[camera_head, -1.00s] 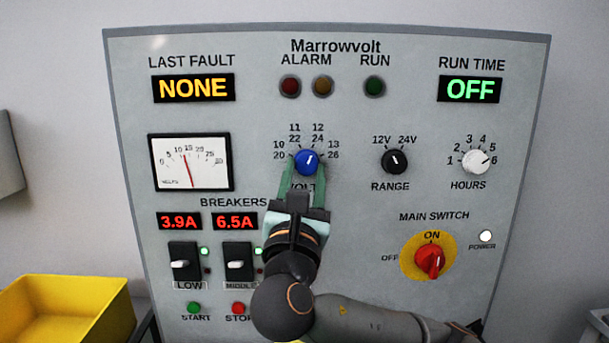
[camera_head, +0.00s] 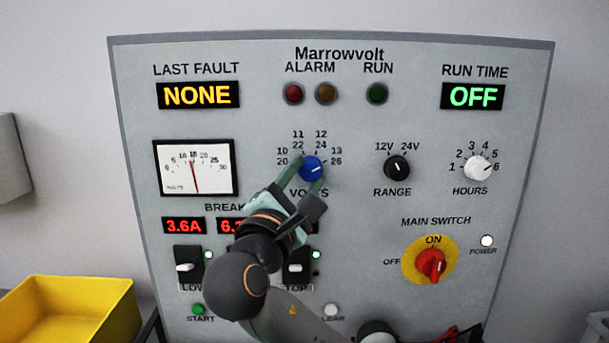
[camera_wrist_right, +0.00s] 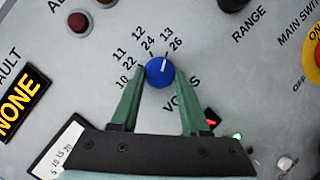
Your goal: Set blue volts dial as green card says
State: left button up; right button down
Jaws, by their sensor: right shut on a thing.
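The blue volts dial (camera_head: 311,168) sits in the upper middle of the panel, ringed by paired marks from 10/20 to 13/26. Its white pointer is turned up and right, toward the 13/26 mark. My right gripper (camera_head: 300,178) comes from below left, with green fingers shut on the dial's sides. The right wrist view shows the dial (camera_wrist_right: 160,71) between the fingertips, its pointer near 13/26. No green card shows in these frames. My left gripper is not in view.
A range knob (camera_head: 397,168), an hours knob (camera_head: 478,167) and a red main switch (camera_head: 431,264) lie to the right. A voltmeter (camera_head: 195,167) is at left. My arm covers part of the breakers. A yellow bin (camera_head: 70,315) stands at lower left.

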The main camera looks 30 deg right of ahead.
jog(key=shift+m+g, duration=0.3)
jog(key=shift+m, duration=0.4)
jog(key=shift+c, duration=2)
grip_release()
jog(key=shift+a, duration=0.1)
jog(key=b+v, duration=0.1)
jog(key=v, duration=1.1)
jog(key=shift+s, duration=0.15)
jog(key=shift+a, duration=0.1)
